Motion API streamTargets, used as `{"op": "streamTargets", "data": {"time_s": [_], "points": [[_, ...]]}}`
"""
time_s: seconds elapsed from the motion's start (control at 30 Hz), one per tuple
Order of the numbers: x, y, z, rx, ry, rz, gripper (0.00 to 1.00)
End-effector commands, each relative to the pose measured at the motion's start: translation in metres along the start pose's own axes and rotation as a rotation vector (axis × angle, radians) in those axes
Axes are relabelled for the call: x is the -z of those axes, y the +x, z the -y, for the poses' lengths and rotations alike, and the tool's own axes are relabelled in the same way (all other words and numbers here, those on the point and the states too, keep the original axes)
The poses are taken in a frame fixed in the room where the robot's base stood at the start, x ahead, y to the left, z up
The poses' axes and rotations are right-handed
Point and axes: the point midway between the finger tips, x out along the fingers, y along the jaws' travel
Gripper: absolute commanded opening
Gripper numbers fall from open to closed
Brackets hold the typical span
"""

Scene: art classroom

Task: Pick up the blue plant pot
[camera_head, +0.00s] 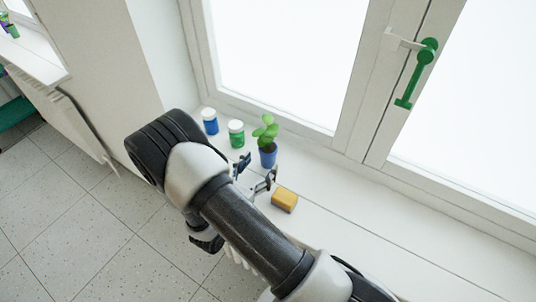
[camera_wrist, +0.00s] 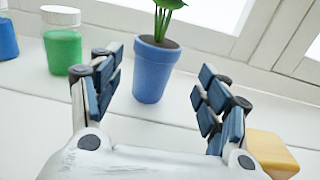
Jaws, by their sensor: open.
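The blue plant pot (camera_head: 267,157) stands upright on the white windowsill, with a green leafy plant (camera_head: 265,131) growing in it. In the wrist view the pot (camera_wrist: 152,72) is ahead of my gripper, in line with the gap between the fingers, and only the lower part of its plant (camera_wrist: 166,8) shows. My gripper (camera_head: 257,172) is open and empty, just in front of the pot. In the wrist view its two fingers (camera_wrist: 158,92) are spread wide, and neither is seen touching the pot.
A green paint jar (camera_head: 237,138) and a blue paint jar (camera_head: 210,124) stand left of the pot. A yellow sponge-like block (camera_head: 284,199) lies on the sill (camera_head: 350,205) near the right finger. The window frame (camera_head: 300,125) rises close behind.

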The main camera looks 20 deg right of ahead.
Motion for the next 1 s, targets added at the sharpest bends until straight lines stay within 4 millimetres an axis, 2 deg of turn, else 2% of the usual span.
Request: {"op": "streamTargets", "data": {"time_s": [0.33,0.63,1.0], "points": [[-0.003,0.046,-0.006,0.004,0.001,0.001,0.69],[-0.004,0.051,-0.007,0.001,0.0,0.001,0.69],[-0.004,0.051,-0.006,0.001,0.0,0.0,0.46]]}}
